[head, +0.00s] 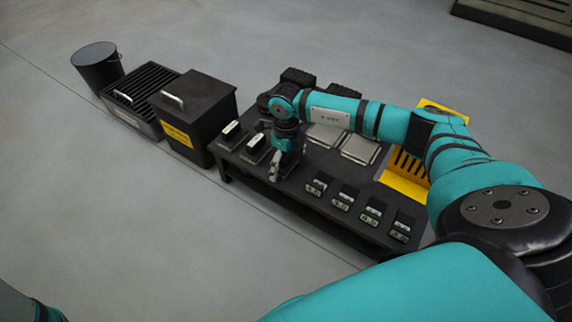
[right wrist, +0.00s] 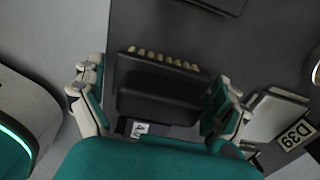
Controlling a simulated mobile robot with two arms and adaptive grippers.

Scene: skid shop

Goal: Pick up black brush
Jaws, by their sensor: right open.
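The black brush (right wrist: 160,92), a dark block with a row of pale tufts along one edge, lies between the two fingers of my right gripper (right wrist: 160,108) in the right wrist view. The fingers stand apart on either side of it, and I cannot tell whether either touches it. In the head view my right gripper (head: 275,172) points down over the near left part of the low black table (head: 300,205). The brush is not clearly seen there, as the gripper and arm cover that spot. My left gripper is out of view.
Several small black blocks with numbered labels (head: 343,197) line the table's front edge. Two dark items with pale tops (head: 231,132) sit left of my gripper. Silver plates (head: 360,148) and a yellow rack (head: 405,178) lie right. A black bin (head: 195,112) stands left; the front floor is clear.

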